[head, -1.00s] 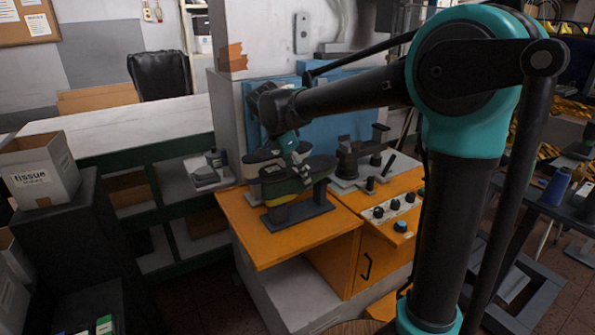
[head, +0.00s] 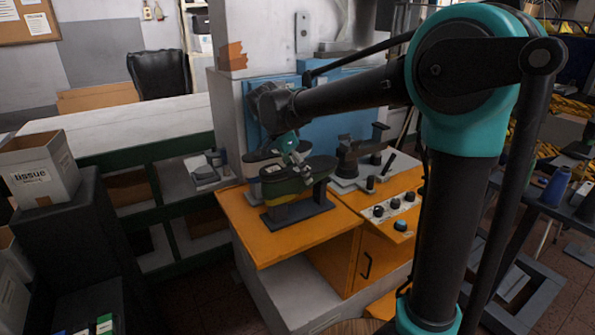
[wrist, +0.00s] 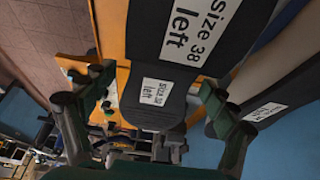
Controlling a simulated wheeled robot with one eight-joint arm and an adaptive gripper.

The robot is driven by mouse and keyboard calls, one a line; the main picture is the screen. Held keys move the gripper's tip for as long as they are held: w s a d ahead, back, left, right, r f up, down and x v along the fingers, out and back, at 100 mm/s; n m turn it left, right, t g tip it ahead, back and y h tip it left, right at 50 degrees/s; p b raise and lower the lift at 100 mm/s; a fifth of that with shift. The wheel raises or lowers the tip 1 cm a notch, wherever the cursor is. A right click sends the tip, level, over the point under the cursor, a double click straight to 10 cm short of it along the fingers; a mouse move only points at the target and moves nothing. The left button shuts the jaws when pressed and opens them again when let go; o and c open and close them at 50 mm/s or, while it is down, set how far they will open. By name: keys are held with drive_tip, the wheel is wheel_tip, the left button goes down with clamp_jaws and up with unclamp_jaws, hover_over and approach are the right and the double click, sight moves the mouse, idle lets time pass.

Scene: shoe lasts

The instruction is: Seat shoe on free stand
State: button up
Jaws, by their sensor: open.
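An upside-down shoe (head: 285,187), dark green with a yellow band, rests on a grey stand (head: 300,214) on the orange worktop. Its dark sole faces up and shows in the wrist view (wrist: 180,65) with "Size 38 left" labels. A second shoe (head: 262,160) stands behind it; its labelled sole is at the right of the wrist view (wrist: 262,112). My gripper (head: 298,160) is open just above the near shoe. In the wrist view, my gripper (wrist: 155,103) has a finger on each side of the sole's narrower end. Contact cannot be told.
A grey stand-like fixture (head: 352,170) with dark posts and no shoe visible is to the right. A control panel with knobs (head: 400,205) lies in front of it. A blue panel (head: 345,110) rises behind. The front of the orange worktop (head: 245,232) is clear.

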drive_tip(key=v, duration=1.2)
